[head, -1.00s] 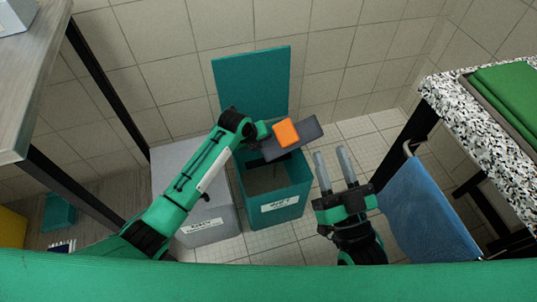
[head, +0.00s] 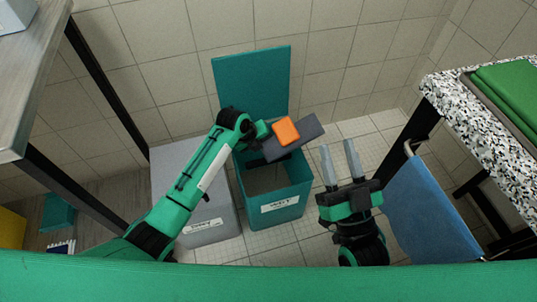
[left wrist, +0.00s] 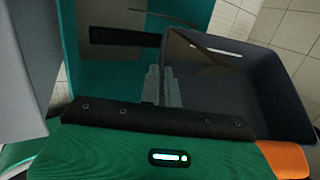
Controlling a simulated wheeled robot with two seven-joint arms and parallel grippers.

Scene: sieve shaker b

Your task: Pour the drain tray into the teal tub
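The dark grey drain tray (head: 307,134) is tilted above the open teal tub (head: 273,205), with an orange block-like part (head: 286,131) on its near side. In the left wrist view, the drain tray (left wrist: 230,95) fills the right side and the orange part (left wrist: 285,158) shows at lower right. My left gripper (left wrist: 162,72) has its fingers close together on the tray's edge. My right gripper (head: 338,146) is open and empty, to the right of the tub. Any contents of the tray cannot be made out.
The tub's teal lid (head: 252,82) stands raised behind it. A grey bin (head: 180,165) stands close on the tub's left. A blue panel (head: 425,210) hangs by the speckled counter (head: 480,125) at right. A table (head: 35,80) is at left.

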